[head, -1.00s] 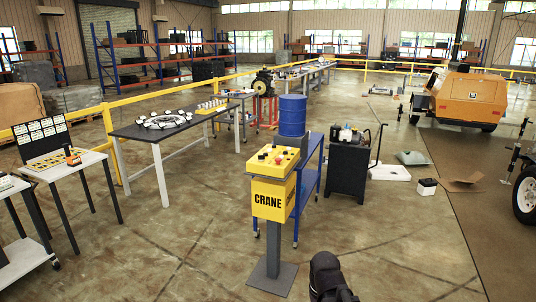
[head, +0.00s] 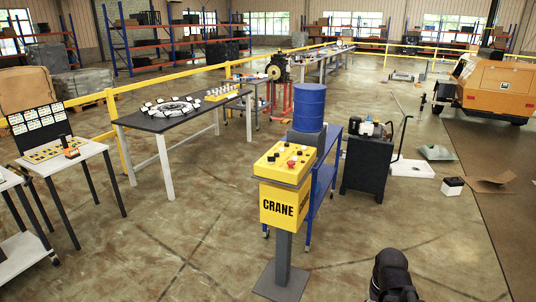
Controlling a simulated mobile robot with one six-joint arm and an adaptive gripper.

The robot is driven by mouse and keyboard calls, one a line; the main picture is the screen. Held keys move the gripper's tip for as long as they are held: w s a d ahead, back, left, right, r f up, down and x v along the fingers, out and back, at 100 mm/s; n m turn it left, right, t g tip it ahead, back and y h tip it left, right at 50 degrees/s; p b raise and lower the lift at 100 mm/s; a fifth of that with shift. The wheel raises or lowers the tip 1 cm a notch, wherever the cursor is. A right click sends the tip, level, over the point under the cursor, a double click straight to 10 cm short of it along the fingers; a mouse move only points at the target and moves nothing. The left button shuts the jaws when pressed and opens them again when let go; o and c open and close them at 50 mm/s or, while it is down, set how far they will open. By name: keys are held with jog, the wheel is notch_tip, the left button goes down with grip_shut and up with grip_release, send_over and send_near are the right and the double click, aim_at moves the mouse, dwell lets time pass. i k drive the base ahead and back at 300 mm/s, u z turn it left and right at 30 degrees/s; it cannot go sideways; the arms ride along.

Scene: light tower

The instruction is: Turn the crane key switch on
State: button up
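The yellow crane control box (head: 285,207), marked CRANE, stands upright on a grey post with a flat base plate. Its sloped top panel (head: 285,159) carries several small black, white and red knobs or buttons. The key switch is too small to tell apart from these controls, and whether it is on or off cannot be seen. A dark rounded part of my arm shows at the bottom edge, right of the post and apart from it. My gripper's fingers are not in view.
A blue drum (head: 309,108) and blue cart (head: 326,180) stand close behind the box. A black cabinet (head: 367,168) is behind right. A long black-topped table (head: 160,130) and a small white table (head: 90,152) are left. The floor in front and left is clear.

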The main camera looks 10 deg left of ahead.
aim_at(271, 160)
jog(key=u, duration=0.3)
jog(key=i, duration=0.85)
jog(key=u, duration=0.5)
